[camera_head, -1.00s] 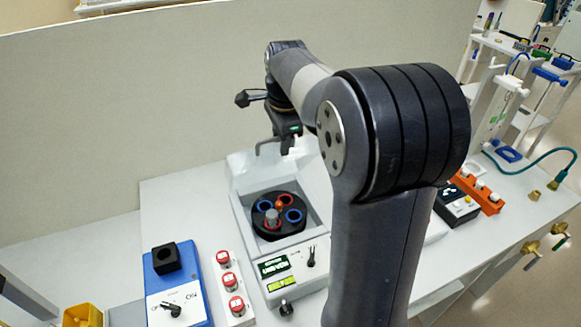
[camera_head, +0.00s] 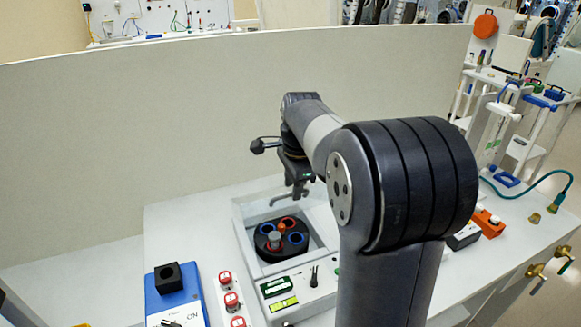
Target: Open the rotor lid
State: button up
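The rotor (camera_head: 282,240) is a round black disc with blue and red rings, an orange-red centre and a grey upright peg or tube. It sits uncovered in the square recess of a white bench device (camera_head: 247,238). No separate lid can be clearly made out; the back of the device is partly hidden by my arm. My gripper (camera_head: 290,194) hangs above the back edge of the recess, behind the rotor, and appears apart from it. I see nothing held, but its fingers are too small and edge-on to tell their opening.
A blue box with a black block (camera_head: 168,277) and a strip of red-topped buttons (camera_head: 231,299) stand left of the device. An orange block (camera_head: 488,222) lies at the right. A pale partition (camera_head: 150,130) rises behind.

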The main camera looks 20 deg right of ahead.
jog(key=shift+w+r+p, duration=0.2)
jog(key=shift+r+p, duration=0.25)
jog(key=shift+r, duration=0.1)
jog(key=shift+w+r+p, duration=0.2)
jog(key=shift+r+p, duration=0.25)
jog(key=shift+r, duration=0.1)
jog(key=shift+w+r+p, duration=0.25)
jog(key=shift+w+r, duration=0.05)
jog(key=shift+r, duration=0.3)
jog(key=shift+w+r+p, duration=0.25)
jog(key=shift+w+r, duration=0.05)
jog(key=shift+r, duration=0.3)
jog(key=w+r, duration=0.3)
jog(key=r, duration=0.3)
jog(key=shift+r, duration=0.25)
